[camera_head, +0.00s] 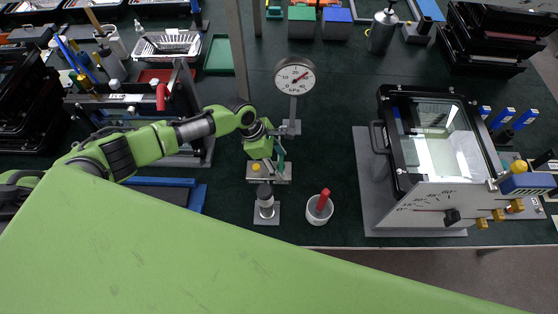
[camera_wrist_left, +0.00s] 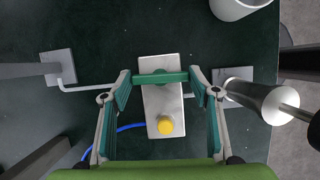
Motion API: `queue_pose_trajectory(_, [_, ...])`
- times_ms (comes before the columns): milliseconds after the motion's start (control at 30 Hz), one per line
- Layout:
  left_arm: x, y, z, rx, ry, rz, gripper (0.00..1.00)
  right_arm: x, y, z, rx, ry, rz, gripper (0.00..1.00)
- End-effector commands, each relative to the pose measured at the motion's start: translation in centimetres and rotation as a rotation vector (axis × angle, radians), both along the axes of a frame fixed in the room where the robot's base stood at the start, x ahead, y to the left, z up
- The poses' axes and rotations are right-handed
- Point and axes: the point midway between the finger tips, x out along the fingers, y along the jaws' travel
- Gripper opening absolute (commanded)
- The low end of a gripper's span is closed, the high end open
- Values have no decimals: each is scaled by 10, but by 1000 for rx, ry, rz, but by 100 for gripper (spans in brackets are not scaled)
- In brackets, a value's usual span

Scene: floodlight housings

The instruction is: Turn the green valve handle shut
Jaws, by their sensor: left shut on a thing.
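The green valve handle (camera_wrist_left: 160,77) is a short bar in the left wrist view. It lies crosswise over a pale metal plate (camera_wrist_left: 155,101) and roughly parallel to the thin pipe (camera_wrist_left: 90,88) beside it. My left gripper (camera_wrist_left: 160,75) is shut on the handle, one finger at each end. In the head view my left gripper (camera_head: 277,158) points down over the plate (camera_head: 284,178), hiding most of the handle. A yellow knob (camera_wrist_left: 165,126) sits on the plate, nearer my wrist. My right gripper is not in view.
A dial gauge (camera_head: 294,76) on a post stands behind the valve. A capped cylinder (camera_head: 265,197) and a white cup (camera_head: 318,211) with a red-handled tool stand in front. A framed housing (camera_head: 388,200) stands to the right. Bare mat lies between the valve and the housing.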

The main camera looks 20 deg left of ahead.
Motion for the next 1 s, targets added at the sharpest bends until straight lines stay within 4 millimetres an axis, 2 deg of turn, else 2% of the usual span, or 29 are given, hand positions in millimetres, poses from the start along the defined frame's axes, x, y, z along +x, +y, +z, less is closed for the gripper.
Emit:
queue_pose_trajectory(200, [0,-3,5,-7,3,-104,34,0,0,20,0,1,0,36])
queue_pose_trajectory(367, [2,-3,3,-8,2,-228,34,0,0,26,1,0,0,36])
queue_pose_trajectory(1000, [6,-4,-1,-5,-2,-840,34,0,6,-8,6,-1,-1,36])
